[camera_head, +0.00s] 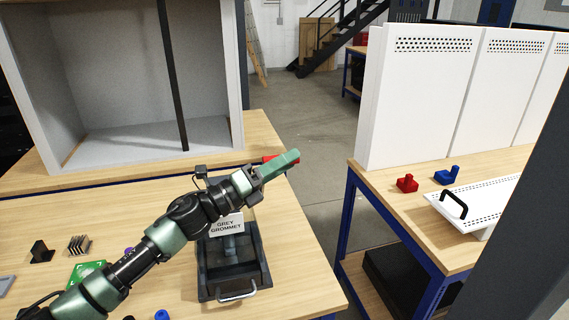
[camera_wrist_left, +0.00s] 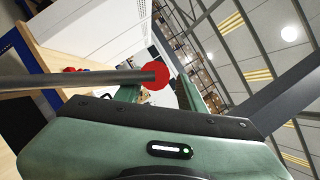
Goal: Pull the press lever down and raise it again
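The dark press (camera_head: 232,265) stands on the wooden table, with a "GREY GROMMET" label (camera_head: 227,225) and a metal handle at its front. My left gripper (camera_head: 283,163) is above it, and my forearm hides part of the press. A red part (camera_head: 268,159) shows just behind the green fingers. In the left wrist view, the grey lever rod (camera_wrist_left: 85,79) comes in from the left and ends in a red knob (camera_wrist_left: 158,75). The green fingers stand apart, with the knob between them in the picture. I cannot tell whether they touch it. My right gripper is out of view.
Small parts, including a green board (camera_head: 87,271) and a black heatsink (camera_head: 79,244), lie at the left. Across a floor gap, a second bench (camera_head: 410,220) carries white panels and red and blue parts.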

